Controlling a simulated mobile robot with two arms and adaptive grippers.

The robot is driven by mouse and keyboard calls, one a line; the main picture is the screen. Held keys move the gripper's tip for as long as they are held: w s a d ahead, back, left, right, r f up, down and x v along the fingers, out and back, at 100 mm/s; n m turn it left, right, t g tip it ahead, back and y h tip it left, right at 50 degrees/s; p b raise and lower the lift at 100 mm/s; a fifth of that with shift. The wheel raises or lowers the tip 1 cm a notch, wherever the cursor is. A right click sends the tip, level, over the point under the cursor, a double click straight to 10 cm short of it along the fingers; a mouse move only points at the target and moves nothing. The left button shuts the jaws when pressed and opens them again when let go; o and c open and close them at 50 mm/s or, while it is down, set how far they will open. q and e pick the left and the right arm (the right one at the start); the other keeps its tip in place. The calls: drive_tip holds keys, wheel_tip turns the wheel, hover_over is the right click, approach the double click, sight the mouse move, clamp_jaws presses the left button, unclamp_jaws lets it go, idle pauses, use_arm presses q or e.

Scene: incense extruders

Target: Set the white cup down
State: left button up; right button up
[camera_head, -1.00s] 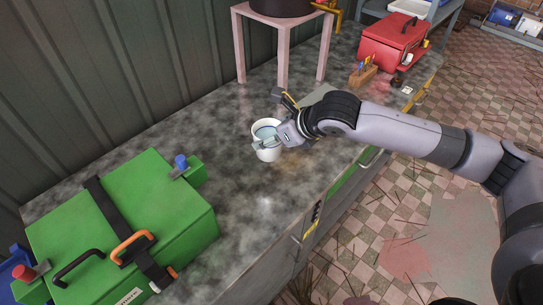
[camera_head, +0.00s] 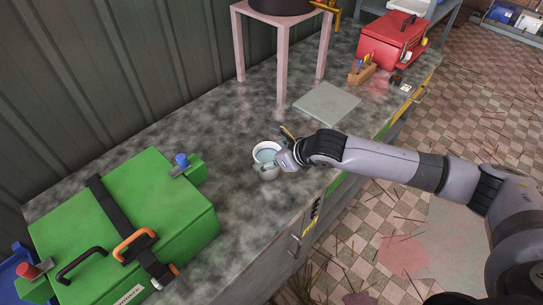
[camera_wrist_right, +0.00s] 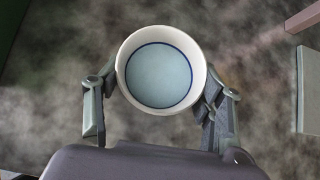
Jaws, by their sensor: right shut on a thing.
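The white cup (camera_head: 266,172) is upright over the grey mottled counter (camera_head: 240,205), with pale blue inside and a dark blue ring. My right gripper (camera_head: 273,165) is shut on the cup from its right side. In the right wrist view the cup (camera_wrist_right: 161,110) sits between the two fingers of the right gripper (camera_wrist_right: 160,95), which touch its sides. I cannot tell whether the cup's base touches the counter. My left gripper does not show.
A green case (camera_head: 125,225) with straps stands at the left. A flat grey slab (camera_head: 327,104) lies behind the cup, near a pink stand (camera_head: 281,70). A wooden holder (camera_head: 362,74) and a red toolbox (camera_head: 392,40) are farther back. Counter around the cup is clear.

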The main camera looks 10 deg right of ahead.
drive_tip(key=o, duration=1.7)
drive_tip(key=shift+c, duration=0.2)
drive_tip(key=shift+r, duration=0.15)
drive_tip(key=v, duration=1.2)
drive_tip(key=shift+b, duration=0.4)
